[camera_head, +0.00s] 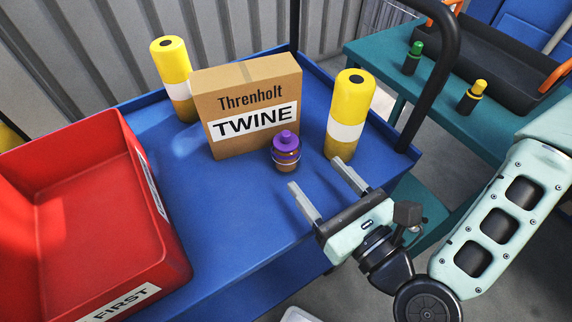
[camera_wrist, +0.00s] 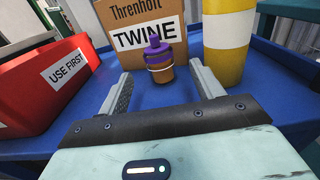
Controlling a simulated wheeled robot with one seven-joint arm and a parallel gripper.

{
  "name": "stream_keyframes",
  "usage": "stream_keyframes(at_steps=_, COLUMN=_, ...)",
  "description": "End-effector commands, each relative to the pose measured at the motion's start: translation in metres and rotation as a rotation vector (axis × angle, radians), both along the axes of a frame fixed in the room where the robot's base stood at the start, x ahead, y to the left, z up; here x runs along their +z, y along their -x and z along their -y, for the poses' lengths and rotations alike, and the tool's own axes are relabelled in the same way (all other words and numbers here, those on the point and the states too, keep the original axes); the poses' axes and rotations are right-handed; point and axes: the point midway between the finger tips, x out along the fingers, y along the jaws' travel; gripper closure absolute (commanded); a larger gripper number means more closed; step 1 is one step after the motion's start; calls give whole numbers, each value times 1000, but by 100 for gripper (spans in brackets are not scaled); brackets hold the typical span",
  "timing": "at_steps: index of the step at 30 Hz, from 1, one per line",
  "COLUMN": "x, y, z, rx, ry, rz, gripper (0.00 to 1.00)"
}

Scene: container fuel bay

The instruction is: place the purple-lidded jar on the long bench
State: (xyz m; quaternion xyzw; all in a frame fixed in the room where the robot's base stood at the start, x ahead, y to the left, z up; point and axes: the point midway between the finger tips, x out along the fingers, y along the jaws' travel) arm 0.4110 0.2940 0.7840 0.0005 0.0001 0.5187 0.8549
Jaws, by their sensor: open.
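The purple-lidded jar (camera_head: 286,152) stands upright on the blue cart top, close in front of a cardboard twine box. It has a brown body and a wire around it. My gripper (camera_head: 321,174) is open and empty, in front of the jar and a little to its right in the head view. In the wrist view the jar (camera_wrist: 158,60) shows beyond and between the two open fingers (camera_wrist: 167,84). A teal bench (camera_head: 362,52) stands at the upper right behind the cart; I cannot tell whether it is the long bench.
The twine box (camera_head: 250,104) stands between two yellow cylinders with white bands (camera_head: 349,112) (camera_head: 173,75). A red bin (camera_head: 75,200) fills the cart's left side. A black handle (camera_head: 437,75) rises at the cart's right edge. A black tray (camera_head: 490,55) and two small bottles (camera_head: 413,58) (camera_head: 472,97) occupy the teal bench.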

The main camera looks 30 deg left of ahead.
Motion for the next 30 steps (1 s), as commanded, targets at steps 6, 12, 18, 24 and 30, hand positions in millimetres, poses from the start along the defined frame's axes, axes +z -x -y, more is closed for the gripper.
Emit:
stream_keyframes(at_steps=6, x=1, y=-18, z=-34, rx=0, ry=0, rz=4, gripper=34)
stream_keyframes(at_steps=12, x=0, y=-23, z=-46, rx=1, ry=0, rz=1, gripper=34)
stream_keyframes(at_steps=18, x=-3, y=-31, z=-72, rx=1, ry=-1, rz=5, gripper=34)
stream_keyframes(at_steps=24, x=-3, y=-41, z=-90, rx=0, ry=0, rz=2, gripper=34)
stream_keyframes(at_steps=30, x=-4, y=-41, z=-92, rx=0, ry=0, rz=1, gripper=34)
